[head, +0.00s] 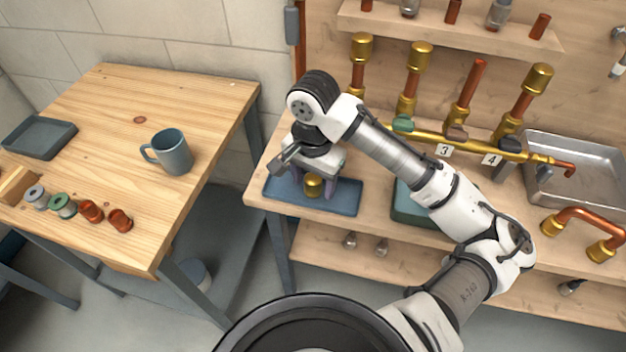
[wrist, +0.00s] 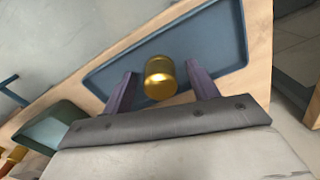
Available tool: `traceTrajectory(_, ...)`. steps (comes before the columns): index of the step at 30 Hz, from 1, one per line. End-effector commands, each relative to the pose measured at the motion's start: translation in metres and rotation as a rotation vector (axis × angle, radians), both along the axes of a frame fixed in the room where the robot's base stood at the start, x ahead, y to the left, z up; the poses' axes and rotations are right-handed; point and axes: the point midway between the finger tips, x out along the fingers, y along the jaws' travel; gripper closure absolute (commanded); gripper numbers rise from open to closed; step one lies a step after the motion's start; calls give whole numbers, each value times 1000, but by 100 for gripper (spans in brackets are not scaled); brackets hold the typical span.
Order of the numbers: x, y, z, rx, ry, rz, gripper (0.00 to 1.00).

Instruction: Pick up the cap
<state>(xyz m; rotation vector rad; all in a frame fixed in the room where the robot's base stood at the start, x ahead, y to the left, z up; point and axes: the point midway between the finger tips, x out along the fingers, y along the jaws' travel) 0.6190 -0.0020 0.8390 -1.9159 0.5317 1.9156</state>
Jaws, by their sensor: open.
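The cap is a short, shiny brass cylinder (head: 313,184) over the blue mat or shallow tray (head: 345,197) at the left end of the workbench. In the wrist view the cap (wrist: 160,78) lies between the two purple fingers, nearer their tips. My gripper (wrist: 163,82) is open, with a finger on each side of the cap and small gaps visible. In the head view my gripper (head: 313,186) points down at the blue tray, and its fingers partly flank the cap.
A green-blue bin (head: 410,205) stands right of the tray, partly behind my arm. Behind are brass-capped vertical pipes (head: 420,60) on a manifold. A metal sink tray (head: 580,175) is at right. A wooden table (head: 110,120) at left holds a mug (head: 172,153) and several small fittings.

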Motion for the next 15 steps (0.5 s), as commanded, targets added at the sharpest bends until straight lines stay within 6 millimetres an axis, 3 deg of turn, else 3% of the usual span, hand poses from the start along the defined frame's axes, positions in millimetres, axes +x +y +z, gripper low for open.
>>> traceTrajectory(5,0,0,0,0,0,0,42)
traceTrajectory(15,0,0,1,0,0,0,87)
